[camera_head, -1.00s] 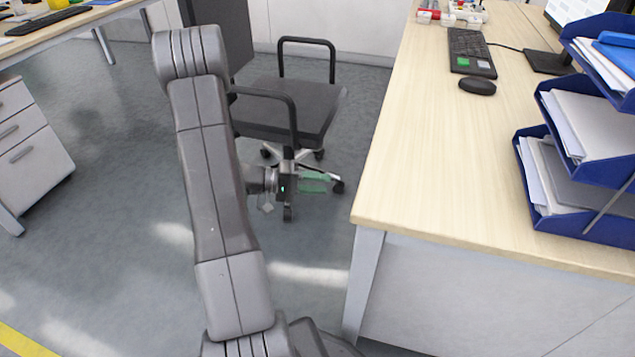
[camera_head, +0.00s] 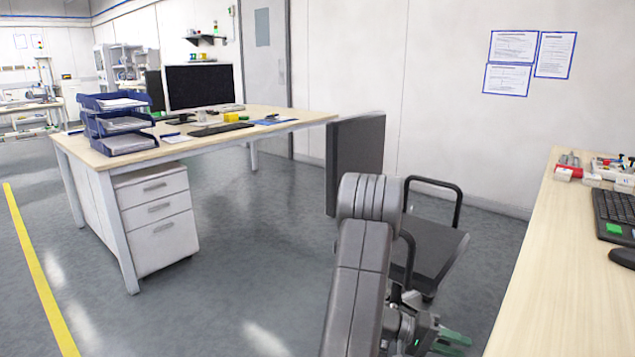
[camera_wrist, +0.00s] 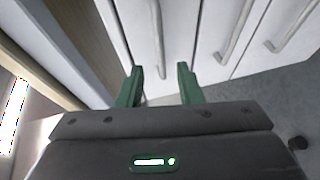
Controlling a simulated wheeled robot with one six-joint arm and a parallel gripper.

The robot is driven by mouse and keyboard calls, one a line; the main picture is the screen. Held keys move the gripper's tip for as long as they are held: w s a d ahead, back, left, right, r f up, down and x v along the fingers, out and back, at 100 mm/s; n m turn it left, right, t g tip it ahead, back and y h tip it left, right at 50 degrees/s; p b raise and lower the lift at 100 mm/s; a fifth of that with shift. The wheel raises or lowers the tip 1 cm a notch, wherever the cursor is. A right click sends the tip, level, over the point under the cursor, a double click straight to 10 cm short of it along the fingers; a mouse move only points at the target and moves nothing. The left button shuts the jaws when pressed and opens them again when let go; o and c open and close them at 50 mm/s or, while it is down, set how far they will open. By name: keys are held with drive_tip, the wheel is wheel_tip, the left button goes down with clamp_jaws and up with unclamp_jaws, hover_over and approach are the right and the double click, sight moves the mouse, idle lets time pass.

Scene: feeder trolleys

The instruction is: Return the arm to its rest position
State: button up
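My gripper (camera_wrist: 160,85) shows in the wrist view with its two green fingers apart and nothing between them. Beyond the fingertips are white drawer fronts (camera_wrist: 205,30) with metal handles. In the head view my gripper (camera_head: 452,340) is low at the right of centre, partly hidden behind my grey arm. It is in front of the black office chair and left of the right-hand desk. My arm rises from the bottom edge with its elbow bent at the top.
A black chair (camera_head: 432,245) stands close behind my arm. A wooden desk (camera_head: 560,270) is close on the right, with a keyboard (camera_head: 615,215) on it. Another desk (camera_head: 290,118) with a white drawer cabinet (camera_head: 155,215) stands at the left. The floor (camera_head: 230,270) between is clear.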

drive_tip(key=b+x, duration=0.1)
drive_tip(key=x, duration=0.6)
idle(0.4)
